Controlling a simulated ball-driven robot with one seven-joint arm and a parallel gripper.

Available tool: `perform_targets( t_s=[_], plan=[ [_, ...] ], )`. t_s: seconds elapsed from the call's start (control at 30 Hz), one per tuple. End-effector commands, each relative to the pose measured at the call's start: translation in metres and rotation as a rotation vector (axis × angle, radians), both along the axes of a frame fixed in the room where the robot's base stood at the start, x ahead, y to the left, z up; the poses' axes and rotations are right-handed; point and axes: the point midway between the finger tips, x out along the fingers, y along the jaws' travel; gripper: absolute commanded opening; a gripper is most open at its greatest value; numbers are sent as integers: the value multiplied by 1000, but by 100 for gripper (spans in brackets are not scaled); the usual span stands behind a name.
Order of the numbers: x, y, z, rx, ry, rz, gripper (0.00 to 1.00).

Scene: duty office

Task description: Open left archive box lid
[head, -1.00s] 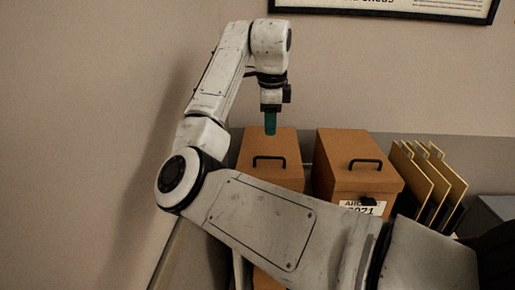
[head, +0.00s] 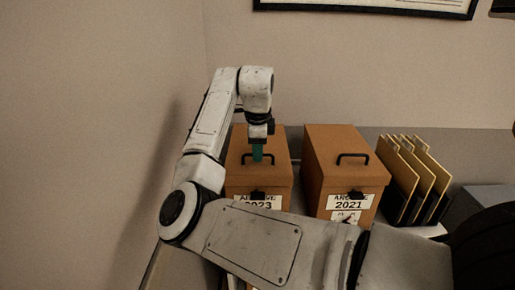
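The left archive box (head: 273,183) is brown, with a label reading "ARCHIVE 2023" (head: 258,203) on its front. Its lid (head: 238,167) looks shut. A black handle (head: 274,157) stands on the lid, and a dark latch piece (head: 258,196) shows above the label. My gripper (head: 257,156) points down over the lid, at the handle in this view. Its teal fingers overlap the handle's left part. I cannot tell whether they touch it or whether they are open. My arm hides the lower front of the box.
A second brown box labelled "2021" (head: 345,180) stands to the right with its lid shut. Yellow folders in a dark rack (head: 412,180) stand further right, beside a grey box (head: 478,203). A wall is at the left and behind.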

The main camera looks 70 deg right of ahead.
Motion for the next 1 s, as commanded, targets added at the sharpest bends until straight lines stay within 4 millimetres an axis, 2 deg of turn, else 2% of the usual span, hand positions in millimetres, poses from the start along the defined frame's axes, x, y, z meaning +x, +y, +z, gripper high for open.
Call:
perform_targets(
  t_s=[0.13, 0.5, 1.0],
  plan=[
    [0, 0, 0, 0, 0, 1, 35],
    [0, 0, 0, 0, 0, 1, 0],
    [0, 0, 0, 0, 1, 0, 0]
  ],
)
